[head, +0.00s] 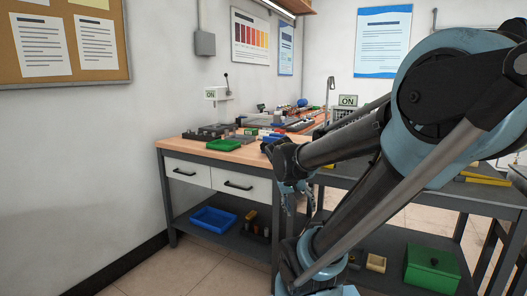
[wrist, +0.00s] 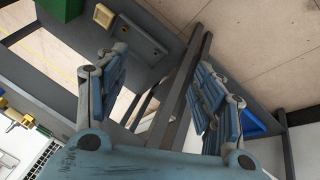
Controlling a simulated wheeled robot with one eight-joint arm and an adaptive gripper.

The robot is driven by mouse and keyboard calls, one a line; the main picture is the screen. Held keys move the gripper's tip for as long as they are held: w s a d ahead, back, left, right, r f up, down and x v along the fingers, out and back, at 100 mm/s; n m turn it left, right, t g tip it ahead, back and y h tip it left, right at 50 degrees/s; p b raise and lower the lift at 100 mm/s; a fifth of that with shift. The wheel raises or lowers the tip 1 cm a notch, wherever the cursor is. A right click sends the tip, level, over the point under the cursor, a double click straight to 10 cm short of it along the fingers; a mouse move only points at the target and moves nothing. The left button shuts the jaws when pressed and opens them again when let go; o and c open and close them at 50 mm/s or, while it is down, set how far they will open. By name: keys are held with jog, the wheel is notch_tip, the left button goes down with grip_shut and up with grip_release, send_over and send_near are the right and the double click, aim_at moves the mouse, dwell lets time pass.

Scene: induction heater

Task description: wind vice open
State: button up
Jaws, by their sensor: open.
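No vice or vice handle can be made out for sure. Small dark metal items (head: 208,131) stand on the wooden bench top (head: 190,145) in the head view, too small to identify. My gripper (head: 290,190) hangs low beside the right end of the bench in the head view, partly hidden by my arm. In the wrist view my gripper (wrist: 157,82) has its two blue-padded fingers spread wide apart. Nothing is held between them; grey table frame bars (wrist: 172,95) show beyond the gap.
A blue tray (head: 213,219) lies on the bench's lower shelf, and it also shows in the wrist view (wrist: 252,123). A green box (head: 432,272) sits on the right table's lower shelf. A green tray (head: 222,145) is on the bench top. Floor at the left front is clear.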

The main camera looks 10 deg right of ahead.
jog(key=w+r+m+t+h, duration=0.2)
jog(key=w+r+h, duration=0.15)
jog(key=w, duration=0.75)
jog(key=m+t+h, duration=0.4)
jog(key=m+t, duration=0.1)
jog(key=t, duration=0.3)
send_near(264, 147)
jog(key=x, duration=1.1)
jog(key=shift+a+f, duration=0.1)
jog(key=shift+f, duration=0.05)
jog(key=shift+c, duration=0.2)
jog(key=c, duration=1)
